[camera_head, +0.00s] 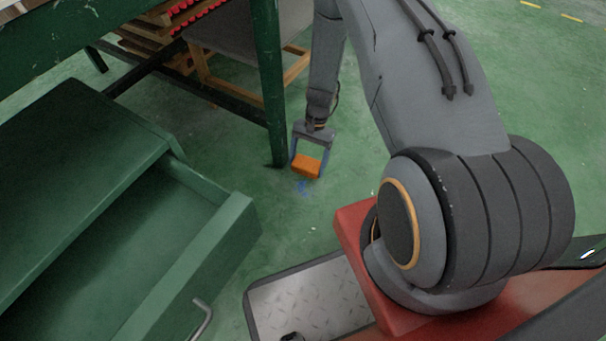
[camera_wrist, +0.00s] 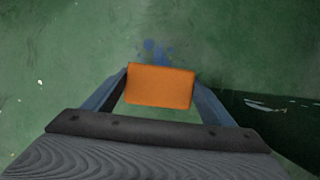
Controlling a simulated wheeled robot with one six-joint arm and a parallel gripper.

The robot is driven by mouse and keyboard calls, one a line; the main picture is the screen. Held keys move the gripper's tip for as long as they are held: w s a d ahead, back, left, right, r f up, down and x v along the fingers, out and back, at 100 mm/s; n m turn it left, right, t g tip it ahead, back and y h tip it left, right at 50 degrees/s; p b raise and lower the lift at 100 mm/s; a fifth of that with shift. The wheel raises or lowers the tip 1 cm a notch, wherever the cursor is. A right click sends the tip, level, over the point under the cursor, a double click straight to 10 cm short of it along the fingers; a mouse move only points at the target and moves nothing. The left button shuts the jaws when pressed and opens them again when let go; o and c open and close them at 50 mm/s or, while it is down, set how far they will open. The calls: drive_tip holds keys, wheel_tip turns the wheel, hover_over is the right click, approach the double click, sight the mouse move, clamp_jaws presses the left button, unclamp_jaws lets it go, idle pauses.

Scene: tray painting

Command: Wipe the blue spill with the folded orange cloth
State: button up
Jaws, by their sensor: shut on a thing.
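The folded orange cloth (camera_head: 306,167) is a small block held between the two fingers of my gripper (camera_head: 308,165), which points down toward the green floor. In the wrist view the cloth (camera_wrist: 160,86) sits between the fingertips of my gripper (camera_wrist: 160,84). The blue spill (camera_head: 303,187) is a small blotchy patch on the floor, just below the cloth in the head view. In the wrist view the spill (camera_wrist: 154,51) shows just beyond the cloth's upper edge, and part of it may be hidden under the cloth. I cannot tell whether the cloth touches the floor.
A green table leg (camera_head: 270,90) stands just left of my gripper. A green cabinet with an open drawer (camera_head: 225,235) is at the lower left. A wooden rack with red-ended items (camera_head: 185,20) is under the table. Floor to the right of the spill is clear.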

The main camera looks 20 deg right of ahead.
sight(305, 167)
drive_tip(key=shift+r+p, duration=1.35)
drive_tip(key=shift+r, duration=0.85)
